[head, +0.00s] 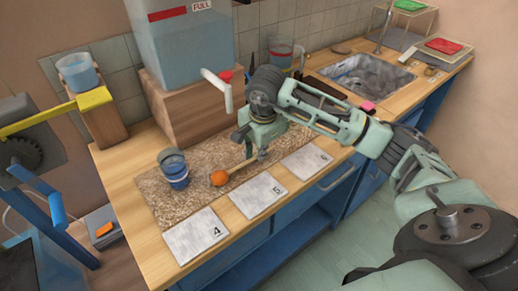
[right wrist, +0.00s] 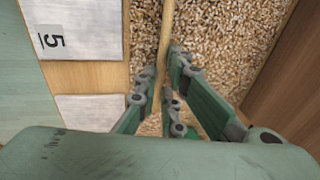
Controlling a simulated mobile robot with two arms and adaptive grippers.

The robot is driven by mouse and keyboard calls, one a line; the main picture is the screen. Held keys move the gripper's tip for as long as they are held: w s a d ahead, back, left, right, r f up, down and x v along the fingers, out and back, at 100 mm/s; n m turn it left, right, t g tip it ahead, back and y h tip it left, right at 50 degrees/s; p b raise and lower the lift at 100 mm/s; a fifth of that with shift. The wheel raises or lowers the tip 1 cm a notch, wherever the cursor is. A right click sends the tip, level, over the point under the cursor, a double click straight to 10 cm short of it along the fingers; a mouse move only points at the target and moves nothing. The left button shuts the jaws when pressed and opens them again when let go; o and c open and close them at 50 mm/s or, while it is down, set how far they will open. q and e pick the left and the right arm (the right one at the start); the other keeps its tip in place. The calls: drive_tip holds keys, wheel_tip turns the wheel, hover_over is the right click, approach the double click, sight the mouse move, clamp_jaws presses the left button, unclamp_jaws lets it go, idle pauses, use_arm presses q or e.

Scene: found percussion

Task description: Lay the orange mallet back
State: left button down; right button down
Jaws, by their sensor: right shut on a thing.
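The orange mallet has a round orange head (head: 219,178) and a thin pale wooden handle. In the head view it lies over the speckled mat (head: 195,205), its head towards the left, close to the blue cup. My right gripper (head: 262,153) is shut on the handle near its other end. In the right wrist view the handle (right wrist: 166,28) runs between the fingers of the gripper (right wrist: 160,80), with the mat's grainy surface (right wrist: 222,50) behind it. I cannot tell whether the mallet touches the mat. My left gripper is not in view.
Cards 4 (head: 195,237), 5 (head: 258,197) and 6 (head: 307,162) lie along the counter's front. A large water tank (head: 185,45) on a wooden block (head: 185,107) stands behind. A sink (head: 365,78) is farther right.

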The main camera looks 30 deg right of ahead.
drive_tip(key=shift+f, duration=0.15)
drive_tip(key=c, duration=1.9)
unclamp_jaws()
drive_tip(key=shift+o, duration=0.2)
drive_tip(key=d+v, duration=0.1)
drive_tip(key=v, duration=1.1)
drive_tip(key=shift+a+r+b, duration=0.2)
drive_tip(key=shift+a+b, duration=0.25)
drive_tip(key=shift+a, duration=0.05)
